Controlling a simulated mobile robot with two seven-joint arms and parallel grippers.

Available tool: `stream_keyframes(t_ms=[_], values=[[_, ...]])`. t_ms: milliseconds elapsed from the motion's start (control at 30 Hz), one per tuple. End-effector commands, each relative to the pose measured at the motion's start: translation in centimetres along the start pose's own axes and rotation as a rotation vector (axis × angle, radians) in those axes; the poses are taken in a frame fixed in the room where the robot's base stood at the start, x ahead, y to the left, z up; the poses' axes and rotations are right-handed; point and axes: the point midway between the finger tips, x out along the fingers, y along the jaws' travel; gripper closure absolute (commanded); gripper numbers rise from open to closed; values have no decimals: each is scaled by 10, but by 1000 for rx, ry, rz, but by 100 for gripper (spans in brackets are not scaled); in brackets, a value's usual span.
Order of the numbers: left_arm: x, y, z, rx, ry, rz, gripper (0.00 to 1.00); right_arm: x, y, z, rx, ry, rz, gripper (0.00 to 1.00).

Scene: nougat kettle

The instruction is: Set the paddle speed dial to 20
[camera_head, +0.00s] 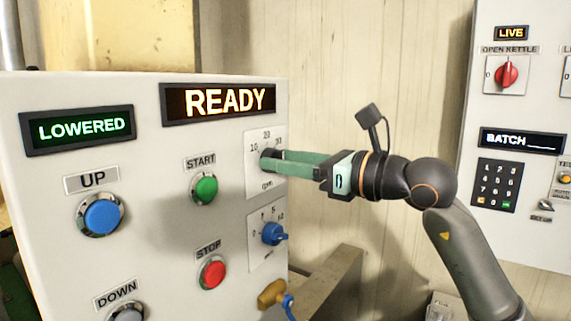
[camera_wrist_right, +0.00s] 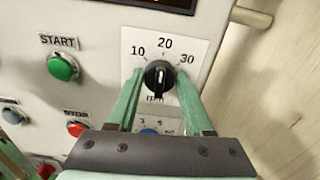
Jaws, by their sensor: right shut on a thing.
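The paddle speed dial is a black knob (camera_wrist_right: 159,77) on a white rpm plate marked 10, 20 and 30. Its white pointer line looks roughly upright, in line with the 20 above it; the exact setting is hard to read. In the head view the dial (camera_head: 268,154) is partly hidden by my gripper. My right gripper (camera_head: 272,161) reaches in from the right, its green fingers at the dial. In the wrist view my right gripper (camera_wrist_right: 160,79) has one finger on each side of the knob and is shut on it. My left gripper is not in view.
Below the dial is a blue knob (camera_head: 272,233). To its left are the green START button (camera_head: 204,189) and red STOP button (camera_head: 212,272). The display (camera_head: 218,102) above reads READY. A second panel (camera_head: 520,226) stands at the right, behind my arm.

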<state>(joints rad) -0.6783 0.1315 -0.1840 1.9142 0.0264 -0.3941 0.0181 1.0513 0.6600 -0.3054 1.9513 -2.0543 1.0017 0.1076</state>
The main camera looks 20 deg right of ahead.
Motion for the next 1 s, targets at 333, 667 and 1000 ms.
stream_keyframes(t_ms=[333,667,1000], values=[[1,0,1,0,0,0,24,0,0,-1,69,2,0,100],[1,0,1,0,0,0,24,0,0,-1,71,2,0,100],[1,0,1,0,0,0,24,0,0,0,70,1,0,20]])
